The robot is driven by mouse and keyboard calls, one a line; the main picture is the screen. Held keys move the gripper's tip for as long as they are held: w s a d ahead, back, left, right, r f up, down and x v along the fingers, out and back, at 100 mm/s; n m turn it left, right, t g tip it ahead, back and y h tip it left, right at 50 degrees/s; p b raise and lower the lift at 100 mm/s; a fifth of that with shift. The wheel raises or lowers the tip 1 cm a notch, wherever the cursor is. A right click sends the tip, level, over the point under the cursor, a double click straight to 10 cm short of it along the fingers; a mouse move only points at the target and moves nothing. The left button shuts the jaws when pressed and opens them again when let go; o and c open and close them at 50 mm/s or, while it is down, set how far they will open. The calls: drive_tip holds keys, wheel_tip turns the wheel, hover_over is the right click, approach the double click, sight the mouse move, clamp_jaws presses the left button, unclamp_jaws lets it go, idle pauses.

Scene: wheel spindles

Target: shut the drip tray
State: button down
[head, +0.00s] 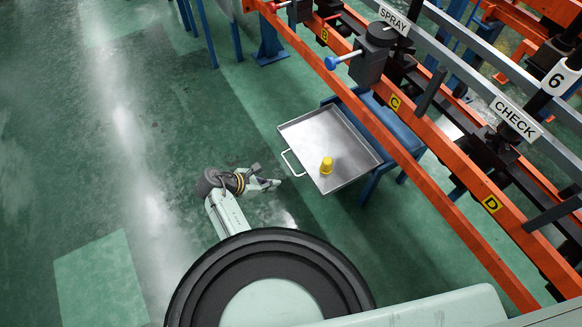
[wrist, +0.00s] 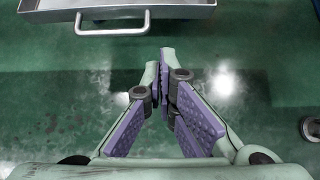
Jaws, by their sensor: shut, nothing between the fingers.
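The drip tray (head: 304,134) is a shallow grey metal tray, pulled out from a blue stand below the orange rails. A small yellow object (head: 327,166) stands in the tray. In the wrist view the tray's front wall (wrist: 50,14) and handle (wrist: 112,30) show at the top left. My gripper (head: 278,183) is shut and empty, just short of the handle and apart from it. In the wrist view its fingertips (wrist: 160,65) meet, below and to the right of the handle.
Blue legs (head: 372,185) stand beneath the tray. Orange rails (head: 390,145) with a grey block and blue knob (head: 333,62) run above its far side. The green floor (head: 120,150) left of my arm is open.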

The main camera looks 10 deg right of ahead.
drive_tip(key=d+r+x, duration=0.2)
drive_tip(key=x, duration=1)
drive_tip(key=shift+w+d+f+p, duration=0.2)
drive_tip(key=shift+w+d+p, duration=0.1)
drive_tip(key=shift+w, duration=0.1)
drive_tip(key=w+d, duration=0.2)
drive_tip(key=d, duration=0.5)
drive_tip(key=w+d+b, duration=0.1)
drive_tip(key=w+d, duration=0.2)
drive_tip(key=d, duration=0.4)
drive_tip(key=w+d+b, duration=0.1)
drive_tip(key=w+d, duration=0.1)
drive_tip(key=d, duration=0.5)
drive_tip(key=shift+w, duration=0.35)
